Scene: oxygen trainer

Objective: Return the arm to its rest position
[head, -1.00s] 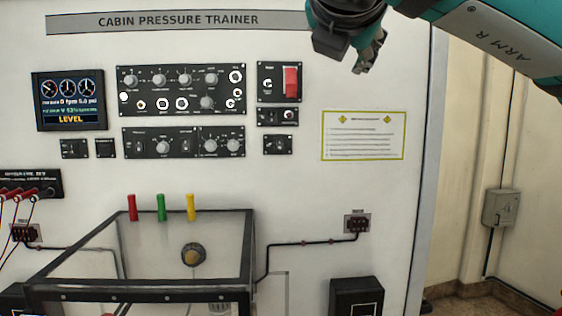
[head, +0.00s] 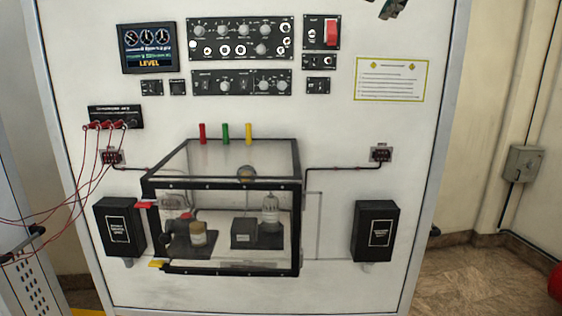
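Only a small piece of a gripper (head: 391,8) shows at the top edge of the head view, above and right of the red switch; I take it to be my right gripper. Its fingers are mostly cut off, so its opening cannot be judged. It appears apart from the trainer panel (head: 330,205). My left gripper is not in view. The trainer panel stands upright with a lit display (head: 148,47) reading LEVEL, a main knob panel (head: 240,38) and a red switch (head: 331,33).
A clear box (head: 298,220) with a black frame juts from the panel's lower middle, with several items inside. Black boxes (head: 120,227) and (head: 374,232) flank it. Red cables (head: 80,180) hang at the left. Open floor (head: 480,275) lies at the right.

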